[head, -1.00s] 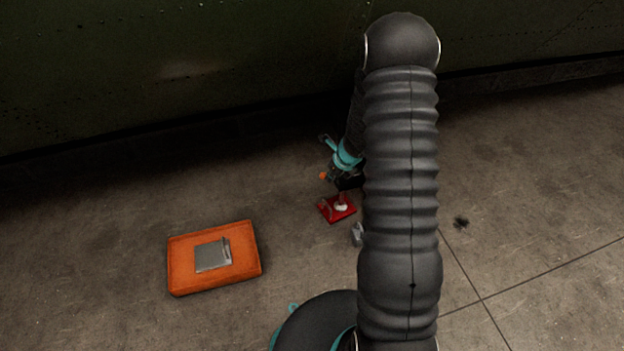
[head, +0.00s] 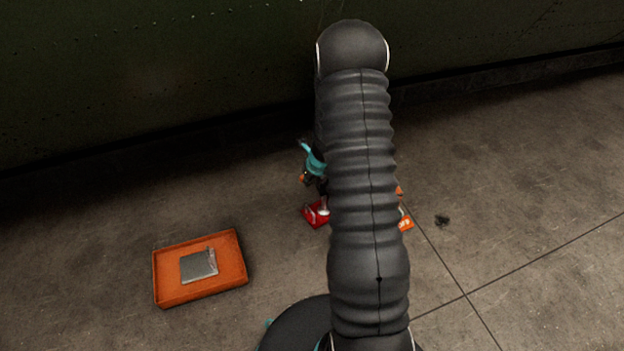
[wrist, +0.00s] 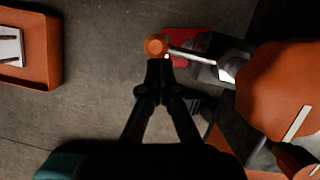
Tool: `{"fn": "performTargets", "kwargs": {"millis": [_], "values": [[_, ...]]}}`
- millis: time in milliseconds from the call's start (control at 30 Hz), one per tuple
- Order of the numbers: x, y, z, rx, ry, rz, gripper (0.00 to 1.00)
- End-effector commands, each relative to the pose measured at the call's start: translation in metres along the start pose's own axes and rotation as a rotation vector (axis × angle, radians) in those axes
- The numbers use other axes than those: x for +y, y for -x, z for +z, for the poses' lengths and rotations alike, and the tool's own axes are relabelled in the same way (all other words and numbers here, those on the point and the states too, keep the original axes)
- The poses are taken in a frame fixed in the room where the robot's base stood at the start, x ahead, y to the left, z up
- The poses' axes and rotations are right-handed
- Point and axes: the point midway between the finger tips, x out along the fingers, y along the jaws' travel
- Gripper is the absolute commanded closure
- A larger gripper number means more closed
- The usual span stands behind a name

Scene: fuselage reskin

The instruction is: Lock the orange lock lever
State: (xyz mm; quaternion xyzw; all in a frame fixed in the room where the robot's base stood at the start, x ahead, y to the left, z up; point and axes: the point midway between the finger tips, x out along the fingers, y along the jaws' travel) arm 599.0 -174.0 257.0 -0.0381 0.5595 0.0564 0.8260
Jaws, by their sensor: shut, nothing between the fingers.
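The orange lock lever's round orange knob (wrist: 156,46) is at the top middle of the wrist view. Its bright rod (wrist: 192,55) runs right from the knob toward a grey metal block (wrist: 228,66). A red base (wrist: 185,40) lies below the rod; it also shows in the head view (head: 316,213), just left of my arm. My gripper (wrist: 160,64) is shut and empty, its tips right beside the knob's lower edge; I cannot tell if they touch. In the head view my arm hides most of the gripper and fixture.
An orange tray (head: 170,297) holding a grey plate (head: 198,266) lies on the floor at left. A large orange object (wrist: 275,95) stands close right of the gripper. A dark green wall (head: 150,70) runs along the back.

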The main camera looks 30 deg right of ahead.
Motion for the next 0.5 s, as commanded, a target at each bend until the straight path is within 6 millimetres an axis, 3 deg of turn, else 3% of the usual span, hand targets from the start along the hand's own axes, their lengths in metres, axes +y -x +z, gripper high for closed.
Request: {"fn": "performTargets", "kwargs": {"millis": [267, 500], "values": [[0.000, 0.017, 0.004, -0.003, 0.002, 0.000, 1.00], [0.000, 0.055, 0.009, -0.002, 0.004, 0.001, 1.00]]}}
